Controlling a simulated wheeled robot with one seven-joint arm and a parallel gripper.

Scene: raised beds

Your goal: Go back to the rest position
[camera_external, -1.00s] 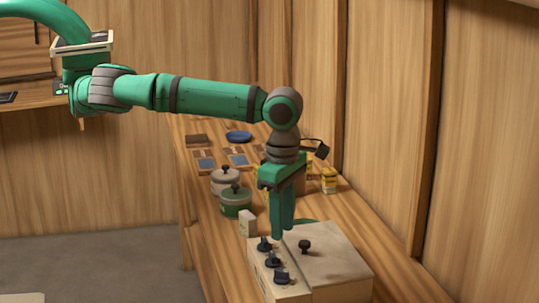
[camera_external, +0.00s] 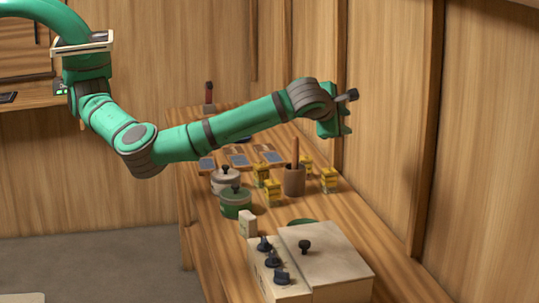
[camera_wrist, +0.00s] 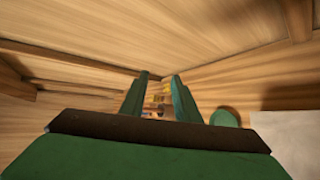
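My gripper (camera_external: 338,127) is raised above the far part of the wooden bench, close to the right wall, and no longer points straight down. My arm bends down at its elbow and rises again to the wrist. In the wrist view, the two green fingers of my gripper (camera_wrist: 158,79) stand apart, one on each side, with small yellow items seen far off between them. I see nothing held between the fingers. In the external view the fingertips are small and partly hidden by the wrist.
On the bench (camera_external: 215,265) stand a pale box with black knobs (camera_external: 335,265), a green pot (camera_external: 236,201), a pale pot (camera_external: 226,178), a brown cup (camera_external: 294,181) with a stick, and several yellow tins (camera_external: 328,180). The wall (camera_external: 385,100) is close on the right.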

